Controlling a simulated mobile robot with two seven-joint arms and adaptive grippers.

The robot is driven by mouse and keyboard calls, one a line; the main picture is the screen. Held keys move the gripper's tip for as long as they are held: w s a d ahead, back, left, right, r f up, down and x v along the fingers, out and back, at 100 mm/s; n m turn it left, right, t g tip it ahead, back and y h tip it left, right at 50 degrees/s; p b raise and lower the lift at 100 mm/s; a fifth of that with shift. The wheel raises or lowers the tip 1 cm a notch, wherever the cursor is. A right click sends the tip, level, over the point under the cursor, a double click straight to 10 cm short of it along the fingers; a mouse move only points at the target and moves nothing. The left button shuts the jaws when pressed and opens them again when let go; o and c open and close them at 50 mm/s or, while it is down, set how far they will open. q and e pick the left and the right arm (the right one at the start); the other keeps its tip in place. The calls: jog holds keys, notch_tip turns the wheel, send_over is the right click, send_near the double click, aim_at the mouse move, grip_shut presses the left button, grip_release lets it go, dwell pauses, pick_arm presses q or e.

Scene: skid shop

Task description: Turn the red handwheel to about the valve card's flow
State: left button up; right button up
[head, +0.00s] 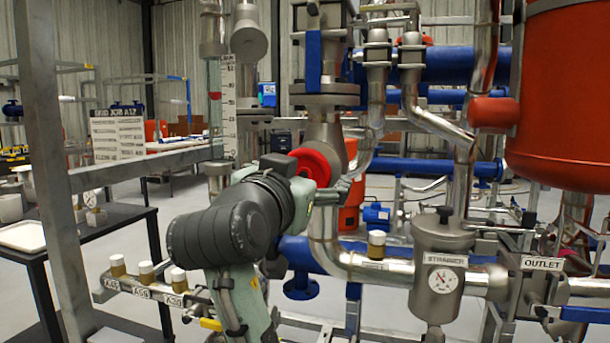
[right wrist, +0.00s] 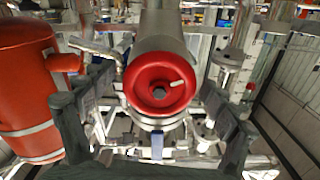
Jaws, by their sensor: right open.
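The red handwheel (head: 318,163) sits on a grey valve body at mid-picture in the head view, partly hidden by my right gripper (head: 308,182). In the right wrist view the handwheel (right wrist: 160,83) faces the camera, with a dark centre nut and a pale handle at its upper right. My right gripper (right wrist: 153,118) is open, one finger on each side of the wheel's line. Both fingers look apart from the rim. A white board (head: 118,137) with printed lines stands at the left; its small text is unreadable. My left gripper is out of view.
A clear upright gauge (head: 228,110) with a scale stands left of the valve. A red tank (head: 560,95) is at right. Steel pipes, a strainer (head: 437,270) and an outlet box surround the valve. A steel frame crosses the left.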

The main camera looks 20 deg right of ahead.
jog(key=shift+c, duration=0.4)
jog(key=c, duration=1.1)
jog(key=shift+n+p, duration=0.6)
jog(key=shift+n, duration=0.4)
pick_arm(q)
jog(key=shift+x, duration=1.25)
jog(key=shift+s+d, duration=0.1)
pick_arm(e)
jog(key=o, duration=1.2)
